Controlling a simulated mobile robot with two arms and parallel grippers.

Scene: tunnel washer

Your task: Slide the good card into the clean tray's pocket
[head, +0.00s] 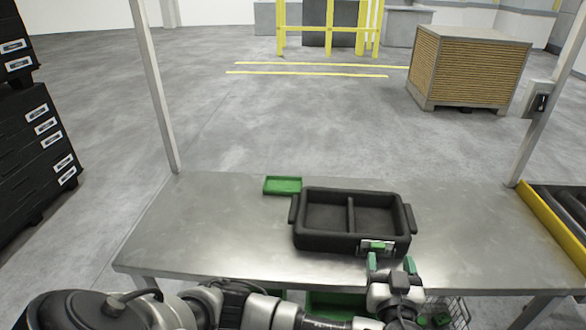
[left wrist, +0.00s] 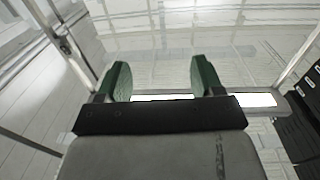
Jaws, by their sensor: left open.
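The black tray (head: 300,240), with two compartments, stands on the steel table. A small white and green card (head: 376,246) shows at the tray's front wall, towards its right; I cannot tell how far it sits in the pocket, whose outline is too small to make out. My left gripper (head: 390,264) is open, just in front of and below the card, with its green fingertips apart. In the left wrist view the left gripper (left wrist: 155,82) shows its fingers spread with nothing held between them. My right gripper is not in view.
A shallow green tray (head: 283,185) lies behind the black tray, to its left. The steel table (head: 200,225) is clear at left and right. A post stands at each far corner. A conveyor with a yellow rail (head: 550,228) is at the right. Green bins (head: 335,306) sit below the front edge.

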